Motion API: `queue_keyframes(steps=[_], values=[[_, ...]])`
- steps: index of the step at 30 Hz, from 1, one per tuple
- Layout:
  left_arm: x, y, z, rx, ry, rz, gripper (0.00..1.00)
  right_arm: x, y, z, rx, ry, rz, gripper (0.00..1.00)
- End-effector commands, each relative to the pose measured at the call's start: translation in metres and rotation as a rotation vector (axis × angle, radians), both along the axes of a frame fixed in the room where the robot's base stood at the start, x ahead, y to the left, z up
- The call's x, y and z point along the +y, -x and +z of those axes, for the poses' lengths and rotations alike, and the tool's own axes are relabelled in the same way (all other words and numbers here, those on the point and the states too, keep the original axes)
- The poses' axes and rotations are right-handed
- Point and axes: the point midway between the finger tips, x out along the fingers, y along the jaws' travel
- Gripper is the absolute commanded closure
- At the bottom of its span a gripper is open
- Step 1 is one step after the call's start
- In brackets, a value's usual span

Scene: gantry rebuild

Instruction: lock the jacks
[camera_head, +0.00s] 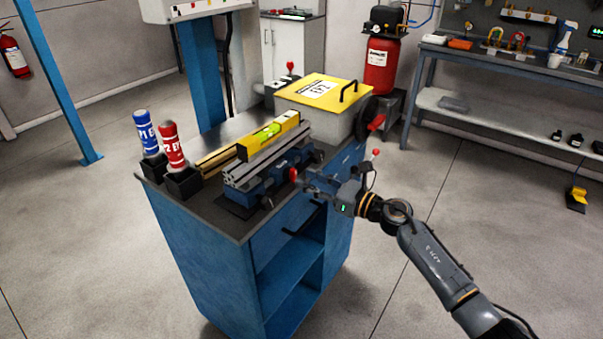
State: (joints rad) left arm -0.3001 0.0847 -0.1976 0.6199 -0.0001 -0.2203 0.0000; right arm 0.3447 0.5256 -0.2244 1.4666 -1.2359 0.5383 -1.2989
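Two blue jacks stand on the dark top of the blue cabinet. The near jack (245,193) and the far jack (303,156) carry a silver rail (262,163). A red knob (293,174) shows at the front side of the jacks. My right gripper (306,180) reaches in from the right, with its fingertips at or very close to this knob. The fingers are small and overlap the cabinet edge, so I cannot tell whether they touch or grip it. My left gripper is out of view.
A yellow level (268,136) lies along the rail. Blue (147,132) and red (171,146) bottles stand in black holders at the left. A yellow-lidded box (315,94) with a red-handled wheel sits behind.

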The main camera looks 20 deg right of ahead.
Motion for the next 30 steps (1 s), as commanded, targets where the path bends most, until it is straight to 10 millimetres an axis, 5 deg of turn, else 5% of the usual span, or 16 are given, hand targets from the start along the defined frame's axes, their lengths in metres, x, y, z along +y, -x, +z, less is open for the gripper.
queue_keyframes(steps=[6, 17, 22, 30], values=[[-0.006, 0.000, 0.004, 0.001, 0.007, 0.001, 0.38, 0.016, -0.020, 0.000, 0.001, -0.002, 0.000, 0.66], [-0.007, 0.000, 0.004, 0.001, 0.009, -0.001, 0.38, 0.019, -0.024, 0.000, 0.001, -0.001, 0.000, 0.66], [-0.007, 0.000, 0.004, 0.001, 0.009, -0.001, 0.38, 0.019, -0.024, 0.000, 0.001, -0.001, 0.000, 0.99], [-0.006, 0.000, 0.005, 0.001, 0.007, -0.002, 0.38, 0.018, -0.024, 0.000, 0.004, -0.005, 0.000, 1.00]])
